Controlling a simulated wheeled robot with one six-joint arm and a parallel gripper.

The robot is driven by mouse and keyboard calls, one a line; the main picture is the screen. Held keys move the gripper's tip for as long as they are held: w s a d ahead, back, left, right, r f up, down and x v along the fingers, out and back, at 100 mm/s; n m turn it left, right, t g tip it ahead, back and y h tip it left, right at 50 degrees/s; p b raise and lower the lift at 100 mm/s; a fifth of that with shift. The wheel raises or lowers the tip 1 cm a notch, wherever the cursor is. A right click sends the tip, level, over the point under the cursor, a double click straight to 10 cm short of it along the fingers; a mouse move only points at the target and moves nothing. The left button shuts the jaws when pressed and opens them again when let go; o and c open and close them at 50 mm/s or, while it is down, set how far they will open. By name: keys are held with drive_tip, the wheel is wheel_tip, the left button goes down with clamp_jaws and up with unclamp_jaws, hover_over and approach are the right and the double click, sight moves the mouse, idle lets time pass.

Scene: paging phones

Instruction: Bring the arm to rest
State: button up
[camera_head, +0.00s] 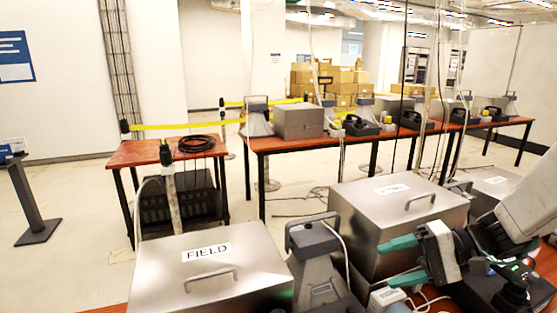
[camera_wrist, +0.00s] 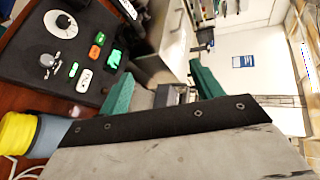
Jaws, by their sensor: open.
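My gripper (camera_head: 396,261) is at the lower right in the head view, at the end of my arm reaching in from the right. Its two green fingers stand apart, pointing left, with nothing held between them. In the head view it is in front of the right steel box (camera_head: 440,195), low over the near table. In the wrist view the gripper (camera_wrist: 163,92) shows its green fingers spread, with a gap between them. A black panel (camera_wrist: 35,70) with a white dial and coloured buttons lies left of the fingers in the wrist view.
A steel box labelled FIELD (camera_head: 165,285) and a grey handled device (camera_head: 315,270) stand left of my gripper. Behind, a long wooden table (camera_head: 365,137) bears boxes and phones. A smaller table (camera_head: 135,153) holds coiled black cable. Open floor (camera_head: 85,225) lies left.

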drive_tip(key=s+d+r+n+h, duration=0.1)
drive_tip(key=s+r+h, duration=0.2)
drive_tip(key=s+h, duration=0.3)
drive_tip(key=s+d+r+n+h, duration=0.1)
drive_tip(key=s+d+r+h, duration=0.1)
drive_tip(key=s+h, duration=0.5)
drive_tip(key=shift+s+r+n, duration=0.3)
drive_tip(key=shift+s+r, duration=0.6)
drive_tip(key=shift+s, duration=1.55)
